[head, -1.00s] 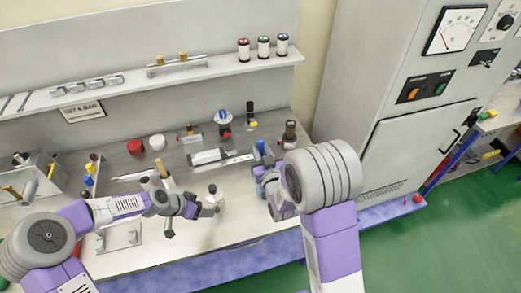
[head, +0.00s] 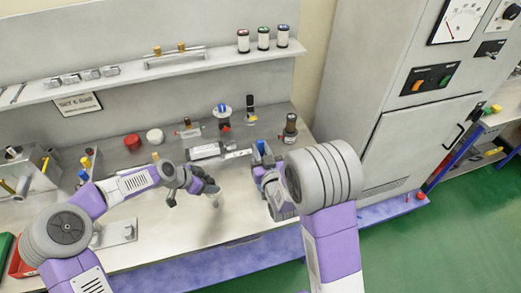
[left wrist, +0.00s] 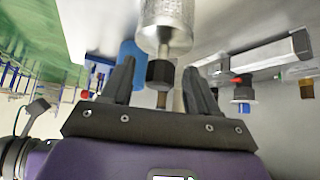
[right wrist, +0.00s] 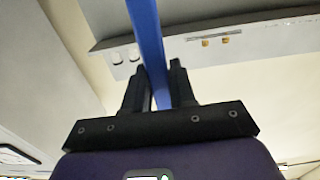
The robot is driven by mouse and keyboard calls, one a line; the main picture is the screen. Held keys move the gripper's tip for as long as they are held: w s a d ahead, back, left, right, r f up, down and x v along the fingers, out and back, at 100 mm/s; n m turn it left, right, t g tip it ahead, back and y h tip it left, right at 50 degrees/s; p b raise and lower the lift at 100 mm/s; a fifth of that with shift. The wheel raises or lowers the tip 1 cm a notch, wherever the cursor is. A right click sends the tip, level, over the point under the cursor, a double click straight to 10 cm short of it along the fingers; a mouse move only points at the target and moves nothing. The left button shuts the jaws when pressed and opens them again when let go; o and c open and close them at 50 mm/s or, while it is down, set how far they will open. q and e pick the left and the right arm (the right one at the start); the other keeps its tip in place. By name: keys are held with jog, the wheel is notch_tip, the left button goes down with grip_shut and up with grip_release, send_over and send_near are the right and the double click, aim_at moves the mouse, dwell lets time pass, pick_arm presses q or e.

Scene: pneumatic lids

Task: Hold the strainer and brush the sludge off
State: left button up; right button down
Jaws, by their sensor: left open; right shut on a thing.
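The strainer (left wrist: 166,25), a grey mesh cylinder with a black hex nut and brass stem, shows in the left wrist view. Its nut and stem lie between the spread fingers of my left gripper (left wrist: 160,75); I cannot tell whether they touch. In the head view, my left gripper (head: 204,187) is low over the bench and the strainer (head: 213,201) is small beside it. My right gripper (right wrist: 162,85) is shut on a blue bar, seemingly the brush handle (right wrist: 147,35). In the head view this handle (head: 261,147) rises beside my right gripper (head: 264,172). Bristles and sludge cannot be made out.
A red cap (head: 132,142) and a white cap (head: 155,136) stand on the bench, with valves and a cylinder (head: 205,151) behind my grippers. A shelf (head: 165,68) runs along the back wall. The bench front (head: 225,225) is clear.

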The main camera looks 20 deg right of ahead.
pick_arm(q)
jog(key=shift+b+x, duration=0.4)
jog(key=shift+x, duration=0.4)
pick_arm(e)
jog(key=shift+f, duration=0.85)
pick_arm(q)
jog(key=shift+r+b, duration=0.1)
jog(key=shift+b, duration=0.25)
pick_arm(e)
jog(key=shift+f, duration=0.2)
pick_arm(q)
jog(key=shift+b, duration=0.35)
pick_arm(e)
jog(key=shift+f, duration=0.35)
pick_arm(q)
jog(key=c, duration=0.9)
jog(key=shift+c, duration=0.2)
jog(key=shift+s+f, duration=0.15)
jog(key=shift+f, duration=0.05)
pick_arm(e)
jog(key=shift+f, duration=0.1)
